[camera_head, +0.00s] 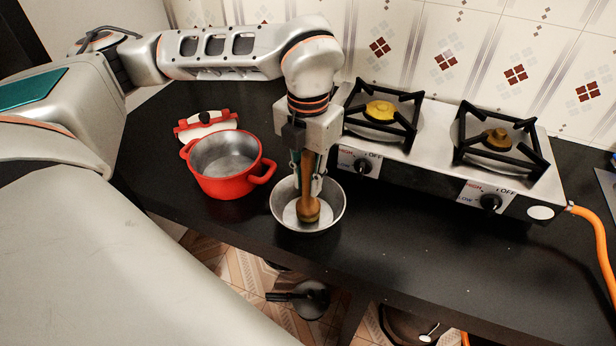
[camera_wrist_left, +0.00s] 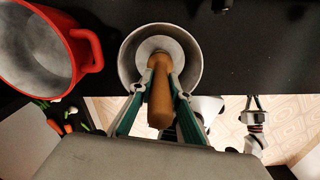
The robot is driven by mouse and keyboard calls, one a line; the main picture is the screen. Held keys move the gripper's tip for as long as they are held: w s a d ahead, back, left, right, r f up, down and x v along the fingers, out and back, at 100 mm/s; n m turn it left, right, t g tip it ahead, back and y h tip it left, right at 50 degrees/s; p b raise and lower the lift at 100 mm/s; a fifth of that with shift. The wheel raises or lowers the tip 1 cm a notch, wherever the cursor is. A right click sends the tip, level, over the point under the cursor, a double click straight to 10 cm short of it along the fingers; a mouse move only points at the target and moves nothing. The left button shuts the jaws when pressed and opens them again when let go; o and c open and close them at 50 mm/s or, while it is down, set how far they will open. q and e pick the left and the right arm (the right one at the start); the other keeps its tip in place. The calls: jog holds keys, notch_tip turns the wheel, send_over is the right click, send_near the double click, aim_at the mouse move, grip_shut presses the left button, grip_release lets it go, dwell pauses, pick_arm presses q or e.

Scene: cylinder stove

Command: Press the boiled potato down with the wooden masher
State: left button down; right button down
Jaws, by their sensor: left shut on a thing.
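My left gripper (camera_head: 308,184) points down over the metal bowl (camera_head: 336,207) and is shut on the wooden masher (camera_head: 308,208). The masher stands roughly upright, with its rounded brown head low inside the bowl. In the left wrist view the gripper's fingers (camera_wrist_left: 158,86) hold the masher's handle (camera_wrist_left: 160,103) on both sides, and the bowl (camera_wrist_left: 190,48) is around the masher's lower end. I cannot make out the potato; the masher and fingers may hide it. What looks like my right gripper (camera_wrist_left: 254,112) hangs at the right of the left wrist view, small and far from the bowl.
A red pot (camera_head: 222,186) stands just left of the bowl, its handle near the bowl. A two-burner stove (camera_head: 430,150) stands behind and right. The black counter (camera_head: 420,245) is clear right of the bowl, and its front edge is close. A pan (camera_head: 312,298) lies below.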

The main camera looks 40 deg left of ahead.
aim_at(308, 153)
pick_arm(q)
jog(key=shift+f+p, duration=0.3)
jog(key=shift+f, duration=0.35)
pick_arm(e)
jog(key=shift+w+r, duration=0.1)
jog(key=shift+r, duration=0.3)
dwell(1.5)
pick_arm(q)
jog(key=shift+p, duration=0.9)
pick_arm(e)
jog(key=shift+w+r+t, duration=0.15)
jog(key=shift+w+r, duration=0.1)
jog(key=shift+r, duration=0.4)
jog(key=shift+w+r+t, duration=0.15)
jog(key=shift+w+r, duration=0.05)
jog(key=shift+r, duration=0.45)
dwell(2.0)
pick_arm(q)
jog(key=shift+r, duration=0.2)
pick_arm(e)
jog(key=shift+r, duration=0.1)
